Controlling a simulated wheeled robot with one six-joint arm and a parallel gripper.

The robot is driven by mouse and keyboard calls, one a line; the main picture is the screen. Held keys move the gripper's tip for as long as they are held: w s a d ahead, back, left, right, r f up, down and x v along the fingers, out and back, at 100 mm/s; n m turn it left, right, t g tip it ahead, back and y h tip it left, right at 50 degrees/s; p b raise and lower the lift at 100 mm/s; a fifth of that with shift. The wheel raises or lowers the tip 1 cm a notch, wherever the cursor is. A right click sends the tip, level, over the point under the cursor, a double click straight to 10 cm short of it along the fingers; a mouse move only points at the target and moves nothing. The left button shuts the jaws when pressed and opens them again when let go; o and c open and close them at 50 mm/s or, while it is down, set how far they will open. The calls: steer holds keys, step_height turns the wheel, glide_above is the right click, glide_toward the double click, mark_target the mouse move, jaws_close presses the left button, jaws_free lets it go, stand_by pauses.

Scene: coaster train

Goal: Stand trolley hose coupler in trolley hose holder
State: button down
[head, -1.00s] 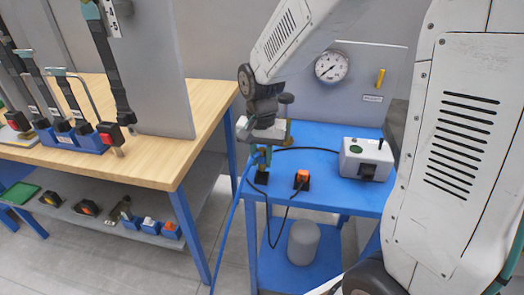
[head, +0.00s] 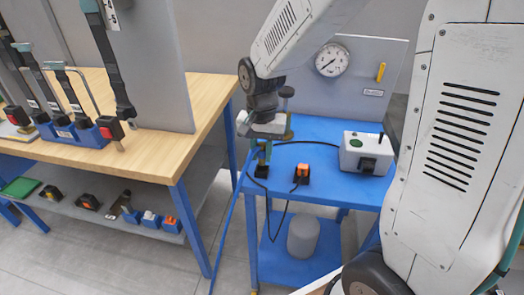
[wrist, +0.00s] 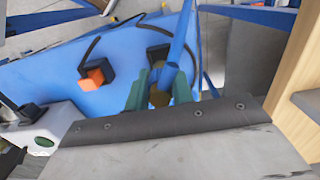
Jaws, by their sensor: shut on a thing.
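My gripper (head: 264,152) is over the left front part of the blue trolley. In the head view the fingers mostly hide the coupler, and the hose (head: 236,210) hangs down past the trolley's left edge. A black holder (head: 261,172) stands on the trolley just below the fingers; it also shows in the wrist view (wrist: 158,52). I cannot tell whether the coupler touches it.
An orange plug (head: 302,168) sits in a black holder right of the gripper. A white box (head: 366,152) stands farther right on the trolley top (head: 325,190). A gauge panel (head: 350,90) rises behind. A wooden workbench (head: 160,160) is to the left.

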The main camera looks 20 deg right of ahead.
mark_target(262, 143)
steer(key=shift+f, duration=1.65)
stand_by(0.5)
steer(key=c, duration=1.1)
jaws_free()
step_height(262, 143, up, 8)
steer(key=shift+w+f, duration=0.1)
